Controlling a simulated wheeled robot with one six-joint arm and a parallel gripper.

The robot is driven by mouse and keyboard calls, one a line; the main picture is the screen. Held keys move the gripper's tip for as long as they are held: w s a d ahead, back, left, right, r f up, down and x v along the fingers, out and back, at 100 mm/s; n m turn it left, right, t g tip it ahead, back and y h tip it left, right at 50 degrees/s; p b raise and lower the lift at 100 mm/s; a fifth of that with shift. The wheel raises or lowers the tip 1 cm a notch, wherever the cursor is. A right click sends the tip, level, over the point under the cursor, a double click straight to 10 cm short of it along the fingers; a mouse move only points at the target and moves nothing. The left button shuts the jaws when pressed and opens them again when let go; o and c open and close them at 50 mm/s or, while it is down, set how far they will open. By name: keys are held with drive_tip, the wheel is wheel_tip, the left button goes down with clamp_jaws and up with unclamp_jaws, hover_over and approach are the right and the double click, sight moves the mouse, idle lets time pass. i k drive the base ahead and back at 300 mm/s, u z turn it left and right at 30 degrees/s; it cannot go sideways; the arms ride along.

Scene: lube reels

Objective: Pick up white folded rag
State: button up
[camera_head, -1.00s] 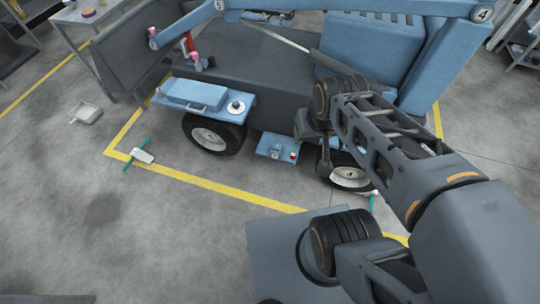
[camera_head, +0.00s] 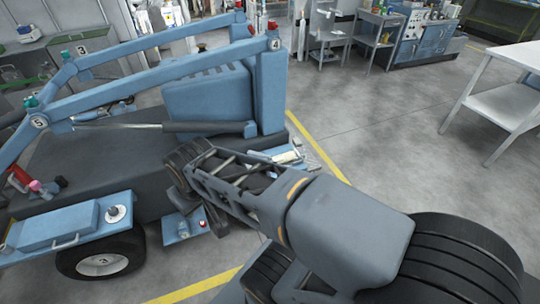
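I cannot make out a white folded rag for certain. A small whitish item (camera_head: 288,157) lies on a blue ledge beside the lift machine, partly behind my arm, and is too small to identify. My arm reaches from the lower right toward the machine. My gripper (camera_head: 217,222) seems to hang at its far end, beside a low blue step (camera_head: 184,227). Its fingers are too small and dark to show whether they are open or shut.
The blue numbered lift machine (camera_head: 215,95) fills the left, with a blue side box (camera_head: 60,226) and wheel (camera_head: 100,263). A white table (camera_head: 510,105) stands at the right. Benches and shelves line the back. Open grey floor (camera_head: 400,130) lies between.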

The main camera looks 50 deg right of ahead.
sight(296, 141)
drive_tip(key=z, duration=3)
drive_tip(key=i, duration=5.05)
drive_tip(key=u, duration=3.75)
